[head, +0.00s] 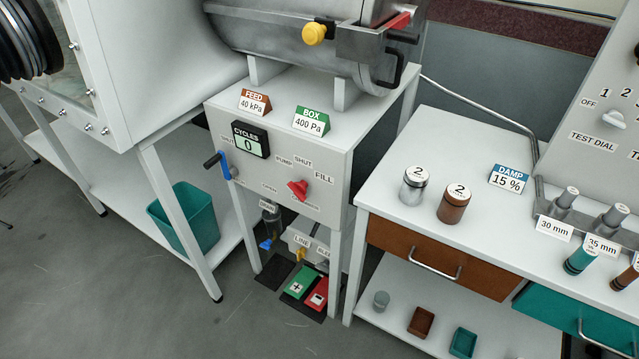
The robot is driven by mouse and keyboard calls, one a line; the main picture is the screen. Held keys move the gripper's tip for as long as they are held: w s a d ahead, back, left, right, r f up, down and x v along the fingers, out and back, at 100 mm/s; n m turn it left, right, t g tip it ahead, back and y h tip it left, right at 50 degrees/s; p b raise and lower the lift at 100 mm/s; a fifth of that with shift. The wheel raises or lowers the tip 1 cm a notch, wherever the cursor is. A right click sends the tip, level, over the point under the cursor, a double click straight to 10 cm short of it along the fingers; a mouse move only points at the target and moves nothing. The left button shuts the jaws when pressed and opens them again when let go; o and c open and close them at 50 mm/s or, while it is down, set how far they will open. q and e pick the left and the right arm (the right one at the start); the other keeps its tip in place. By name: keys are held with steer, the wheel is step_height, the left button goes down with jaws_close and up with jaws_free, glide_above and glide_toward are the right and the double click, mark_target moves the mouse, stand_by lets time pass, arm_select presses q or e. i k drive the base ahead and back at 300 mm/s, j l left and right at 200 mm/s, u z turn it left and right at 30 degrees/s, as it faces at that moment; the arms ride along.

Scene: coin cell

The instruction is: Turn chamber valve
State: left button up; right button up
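A red valve knob (298,189) sits on the front panel of the white cabinet (315,215), with the labels PUMP, SHUT and FILL arched above it. Which label the knob points at is not clear. To its left a blue lever with a black grip (212,160) stands out from the same panel, near small labels, one reading OPEN. A steel chamber (270,40) lies on top of the cabinet, with a yellow knob (314,33) and a red-tipped handle (398,22). Neither of my grippers is in view.
A counter (396,176) with a silver and a brown jar stands to the right. A cycle counter (250,139) reads 0. FEED and BOX cards stand on the cabinet. Green and red pedals (302,282) are below. The floor in front is clear.

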mark_target(298, 189)
steer(key=i+j+z, duration=0.15)
steer(key=z, duration=0.15)
steer(key=i+j+z, duration=0.1)
steer(key=j+z, duration=0.15)
steer(key=j, duration=0.15)
steer(key=j+z, duration=0.3)
steer(key=i, duration=0.05)
